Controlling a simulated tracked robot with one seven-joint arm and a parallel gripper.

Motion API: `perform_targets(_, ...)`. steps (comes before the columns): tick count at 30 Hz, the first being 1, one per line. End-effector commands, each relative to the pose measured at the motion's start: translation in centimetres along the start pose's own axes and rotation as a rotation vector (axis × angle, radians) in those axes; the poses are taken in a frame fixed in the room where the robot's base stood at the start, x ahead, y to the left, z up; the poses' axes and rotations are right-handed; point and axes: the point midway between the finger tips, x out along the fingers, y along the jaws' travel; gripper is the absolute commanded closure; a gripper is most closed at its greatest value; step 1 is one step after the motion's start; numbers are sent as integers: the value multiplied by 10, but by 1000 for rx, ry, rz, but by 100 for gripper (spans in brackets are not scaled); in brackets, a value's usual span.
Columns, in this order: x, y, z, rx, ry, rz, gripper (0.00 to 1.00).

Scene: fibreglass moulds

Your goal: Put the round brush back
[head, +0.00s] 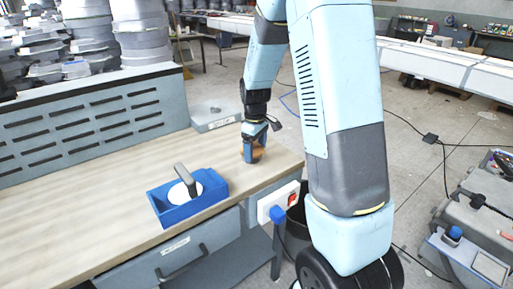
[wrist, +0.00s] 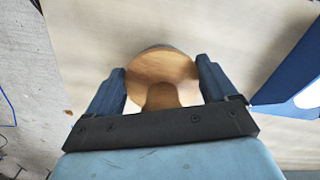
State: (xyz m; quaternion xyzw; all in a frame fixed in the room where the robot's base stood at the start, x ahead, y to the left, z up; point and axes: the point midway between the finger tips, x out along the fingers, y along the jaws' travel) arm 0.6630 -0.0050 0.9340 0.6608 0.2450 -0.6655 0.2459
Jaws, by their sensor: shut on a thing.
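The round brush (wrist: 162,72) shows a round wooden top and a short wooden stem in the wrist view. My gripper (wrist: 161,84) is shut on it, with one blue finger at each side. In the head view my gripper (head: 254,152) points down over the right end of the workbench, and a brown part of the brush (head: 259,153) shows between the fingers. I cannot tell whether the brush touches the bench top. A blue tray (head: 167,216) stands on the bench left of my gripper; a white disc with a grey upright handle (head: 184,180) is in it.
The wooden workbench (head: 90,190) has a slotted back panel (head: 85,125) and much clear top to the left. A low grey box (head: 215,117) stands behind my gripper. The tray's blue edge (wrist: 290,80) shows at right in the wrist view.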

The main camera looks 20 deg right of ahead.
Motion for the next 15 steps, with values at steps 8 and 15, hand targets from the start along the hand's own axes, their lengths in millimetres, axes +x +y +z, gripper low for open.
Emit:
perform_targets(8,2,0,0,0,0,0,5)
perform_targets(15,1,0,0,1,0,0,0)
